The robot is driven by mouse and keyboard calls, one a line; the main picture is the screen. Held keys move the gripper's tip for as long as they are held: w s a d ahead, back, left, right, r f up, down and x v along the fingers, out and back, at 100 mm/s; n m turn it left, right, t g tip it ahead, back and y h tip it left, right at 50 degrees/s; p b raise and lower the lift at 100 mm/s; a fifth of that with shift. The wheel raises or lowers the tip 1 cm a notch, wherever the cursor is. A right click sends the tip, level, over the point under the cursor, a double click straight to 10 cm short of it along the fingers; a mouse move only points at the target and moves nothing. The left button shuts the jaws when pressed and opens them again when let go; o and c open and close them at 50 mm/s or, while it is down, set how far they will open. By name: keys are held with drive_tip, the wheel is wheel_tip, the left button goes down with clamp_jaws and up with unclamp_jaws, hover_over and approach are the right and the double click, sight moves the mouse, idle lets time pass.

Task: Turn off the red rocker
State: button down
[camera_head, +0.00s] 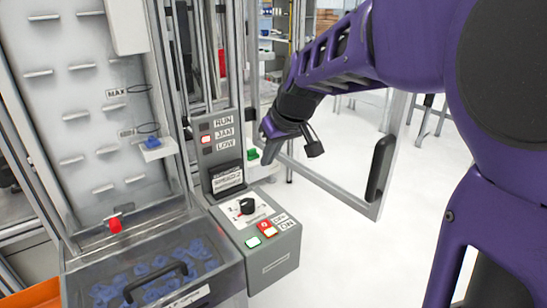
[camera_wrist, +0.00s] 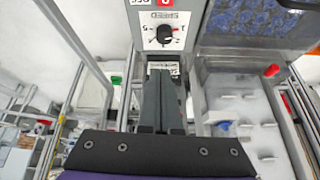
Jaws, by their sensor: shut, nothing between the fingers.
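The red rocker (camera_head: 264,225) is on the sloped top of the grey control box (camera_head: 268,263), beside the OFF and ON labels. A red piece with a white mark (camera_wrist: 166,3) shows at the top edge of the wrist view, cut off by the frame. I cannot tell which way the rocker is tilted. My gripper (camera_head: 268,155) is above and behind the control box, apart from the rocker. In the wrist view its two dark fingers (camera_wrist: 163,78) are together with nothing between them, pointing toward the black dial.
The RUN/JAM/LOW indicator panel (camera_head: 221,140) stands behind. A clear bin of blue parts (camera_head: 150,275) is left. An open framed door with a black handle (camera_head: 380,168) stands right.

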drive_tip(key=shift+n+g+h, duration=0.5)
drive_tip(key=shift+g, duration=0.4)
drive_tip(key=s+f, duration=0.1)
drive_tip(key=f, duration=0.1)
drive_tip(key=s+d+f, duration=0.1)
drive_tip(key=s+f, duration=0.1)
drive_tip(key=shift+s+d+f, duration=0.1)
drive_tip(key=shift+s, duration=0.2)
drive_tip(key=b, duration=0.1)
approach(264, 224)
drive_tip(key=x, duration=0.5)
drive_tip(key=shift+w, duration=0.25)
drive_tip(key=shift+w+f, duration=0.1)
drive_tip(key=shift+f, duration=0.65)
drive_tip(key=shift+a+f+b, duration=0.25)
drive_tip(key=shift+f+b, duration=0.05)
drive_tip(key=shift+d, duration=0.1)
